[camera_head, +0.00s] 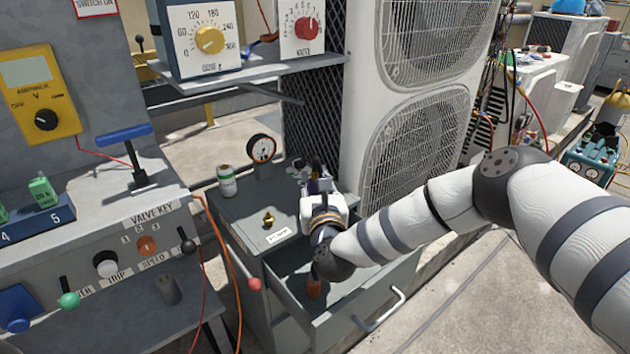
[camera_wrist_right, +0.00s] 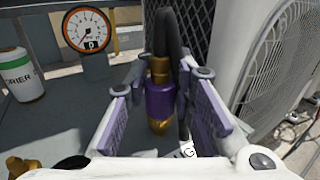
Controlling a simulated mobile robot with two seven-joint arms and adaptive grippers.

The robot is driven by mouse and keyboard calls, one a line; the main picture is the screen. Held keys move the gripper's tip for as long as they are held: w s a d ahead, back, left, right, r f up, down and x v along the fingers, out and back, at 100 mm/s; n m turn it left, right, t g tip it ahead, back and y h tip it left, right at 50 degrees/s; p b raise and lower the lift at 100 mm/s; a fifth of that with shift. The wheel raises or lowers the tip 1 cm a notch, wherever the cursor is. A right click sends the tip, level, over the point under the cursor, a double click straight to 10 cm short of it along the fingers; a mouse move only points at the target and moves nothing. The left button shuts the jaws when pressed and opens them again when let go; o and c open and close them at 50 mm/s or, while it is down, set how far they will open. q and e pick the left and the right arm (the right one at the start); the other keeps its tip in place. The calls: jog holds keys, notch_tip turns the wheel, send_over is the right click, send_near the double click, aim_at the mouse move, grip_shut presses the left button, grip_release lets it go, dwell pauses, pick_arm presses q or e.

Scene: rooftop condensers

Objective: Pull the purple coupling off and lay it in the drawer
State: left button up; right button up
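The purple coupling (camera_wrist_right: 161,101) is an upright purple band with brass above and below it, with a dark hose beside and above it in the wrist view. My right gripper (camera_wrist_right: 164,78) has one finger on each side of it. A thin gap shows at the coupling's right, so the fingers look open around it; contact on the left is unclear. In the head view my right gripper (camera_head: 317,184) is over the back right of the grey cabinet top and mostly hides the coupling. The drawer (camera_head: 350,320) below is pulled out. My left gripper is not in view.
An orange-brown object (camera_head: 314,286) is in the drawer. A pressure gauge (camera_head: 262,149), a green-white can (camera_head: 227,181) and a brass fitting (camera_head: 268,219) stand on the cabinet. The condenser (camera_head: 420,130) stands close at right. An orange hose (camera_head: 224,262) hangs at left.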

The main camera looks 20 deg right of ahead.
aim_at(315, 172)
grip_shut()
jog(key=shift+o, duration=0.9)
grip_release()
grip_shut()
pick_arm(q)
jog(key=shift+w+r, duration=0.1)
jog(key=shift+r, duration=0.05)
pick_arm(e)
jog(key=shift+r, duration=0.4)
